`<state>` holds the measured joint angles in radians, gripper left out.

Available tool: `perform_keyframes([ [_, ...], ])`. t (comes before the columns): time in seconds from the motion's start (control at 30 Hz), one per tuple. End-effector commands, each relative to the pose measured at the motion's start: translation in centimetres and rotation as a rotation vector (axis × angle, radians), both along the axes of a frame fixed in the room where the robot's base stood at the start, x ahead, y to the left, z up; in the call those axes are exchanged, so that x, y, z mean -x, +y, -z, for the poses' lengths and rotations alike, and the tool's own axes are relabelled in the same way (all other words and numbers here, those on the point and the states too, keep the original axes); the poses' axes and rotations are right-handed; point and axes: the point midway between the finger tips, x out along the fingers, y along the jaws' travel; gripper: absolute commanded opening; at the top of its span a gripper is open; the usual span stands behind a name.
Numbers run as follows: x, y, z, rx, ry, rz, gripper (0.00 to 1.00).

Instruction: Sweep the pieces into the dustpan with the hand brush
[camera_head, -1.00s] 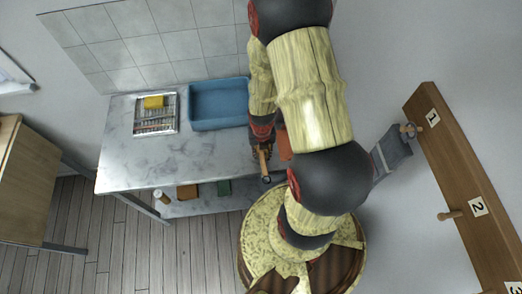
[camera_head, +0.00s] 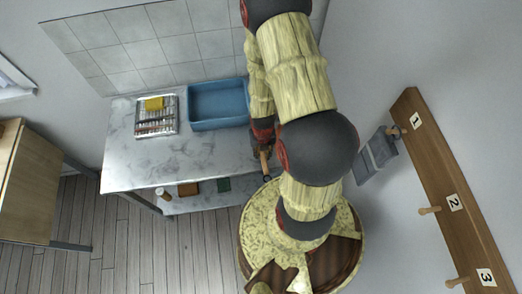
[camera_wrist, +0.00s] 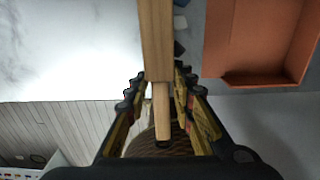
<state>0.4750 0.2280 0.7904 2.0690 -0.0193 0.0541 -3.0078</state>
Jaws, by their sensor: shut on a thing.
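My gripper (camera_wrist: 160,80) is shut on the wooden handle of the hand brush (camera_wrist: 156,35), which runs up between the fingers in the wrist view. In the head view my gripper (camera_head: 263,137) is at the right end of the marble worktop, with the brush handle (camera_head: 265,162) sticking out below it. The bristles are not clearly visible. The orange dustpan (camera_wrist: 258,45) lies just right of the brush in the wrist view; my arm hides it in the head view. A few dark blue-grey pieces (camera_wrist: 179,48) show between the handle and the dustpan, partly covered by the handle.
A blue basin (camera_head: 218,105) and a rack (camera_head: 157,125) with a yellow sponge (camera_head: 154,103) stand at the back of the marble worktop (camera_head: 180,165). A numbered wooden peg rail (camera_head: 440,165) is at the right, with a grey item (camera_head: 377,153) hanging at peg 1.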

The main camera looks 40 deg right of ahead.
Motion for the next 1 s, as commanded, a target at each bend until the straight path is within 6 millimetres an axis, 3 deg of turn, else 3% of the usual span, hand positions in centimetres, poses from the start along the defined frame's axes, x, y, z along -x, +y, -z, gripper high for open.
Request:
perform_keyframes([
  [1.0,2.8,-4.3,-0.2,-0.001,-0.002,0.001,0.0],
])
